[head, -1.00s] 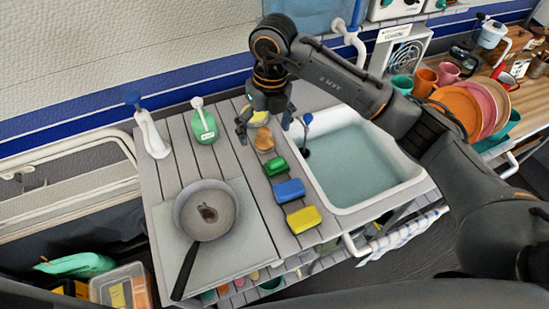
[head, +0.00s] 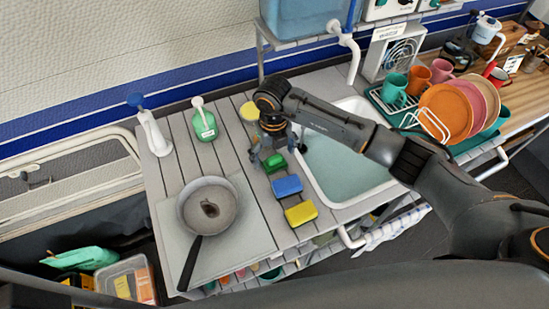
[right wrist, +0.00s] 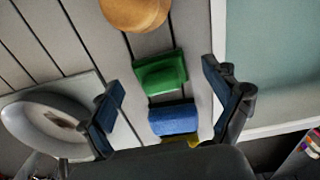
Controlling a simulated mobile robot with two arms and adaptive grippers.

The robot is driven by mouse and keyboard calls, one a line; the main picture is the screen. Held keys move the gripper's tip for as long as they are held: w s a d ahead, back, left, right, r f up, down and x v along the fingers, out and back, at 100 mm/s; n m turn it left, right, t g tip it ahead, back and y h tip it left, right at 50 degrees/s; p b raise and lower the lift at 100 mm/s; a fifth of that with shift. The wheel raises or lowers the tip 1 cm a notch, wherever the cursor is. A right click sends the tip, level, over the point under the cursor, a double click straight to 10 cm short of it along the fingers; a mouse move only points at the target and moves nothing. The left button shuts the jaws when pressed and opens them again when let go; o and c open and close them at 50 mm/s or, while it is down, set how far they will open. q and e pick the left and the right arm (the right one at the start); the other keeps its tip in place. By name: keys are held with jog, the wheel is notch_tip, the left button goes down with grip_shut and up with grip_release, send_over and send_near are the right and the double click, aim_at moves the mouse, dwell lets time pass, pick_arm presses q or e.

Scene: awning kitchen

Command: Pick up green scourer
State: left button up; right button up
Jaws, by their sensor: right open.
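In the right wrist view the scourer (right wrist: 160,73) lies ahead of and between the spread fingers (right wrist: 163,90), with no visible contact. My left gripper is not in view.
A yellow sponge (head: 301,213) lies nearer than the blue one. The sink (head: 345,165) is to the right. A frying pan (head: 207,206) stands to the left. A green bottle (head: 204,124) stands behind. The brown round item (right wrist: 135,12) shows in the right wrist view.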

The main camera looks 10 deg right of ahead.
jog(key=shift+f, duration=0.65)
jog(key=c, duration=1)
jog(key=shift+c, duration=0.2)
jog(key=shift+r, duration=0.15)
jog(key=shift+w+r, duration=0.1)
jog(key=shift+r, duration=0.15)
notch_tip(320, 180, up, 2)
jog(key=shift+r+b, duration=0.1)
jog(key=shift+b, duration=0.2)
jog(key=s+a+r+b, duration=0.3)
jog(key=s+a+r, duration=0.6)
jog(key=s+r, duration=0.1)
jog(key=shift+s+b, duration=0.4)
